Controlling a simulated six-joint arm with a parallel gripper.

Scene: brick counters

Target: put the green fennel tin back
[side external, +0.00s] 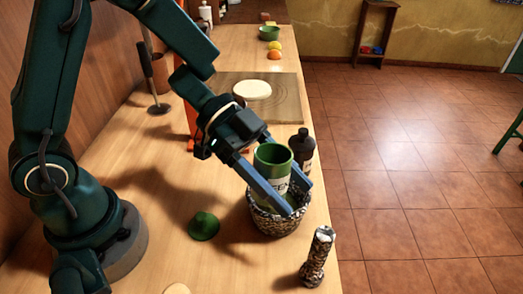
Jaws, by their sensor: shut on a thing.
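The green fennel tin (273,156) is upright, with a pale label partly lettered on its side. My gripper (286,206) reaches down from the upper left and is shut on the tin, one finger on each side. The tin's lower part is hidden inside a round, speckled woven basket (271,224) near the counter's right edge. I cannot tell whether the tin's base touches the basket's bottom.
A green cone-shaped thing (204,226) lies left of the basket. A dark bottle (302,148) stands just behind it, and a speckled mill-like thing (318,257) stands in front near the edge. A board (283,98) with pale dough (252,90) lies farther back.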

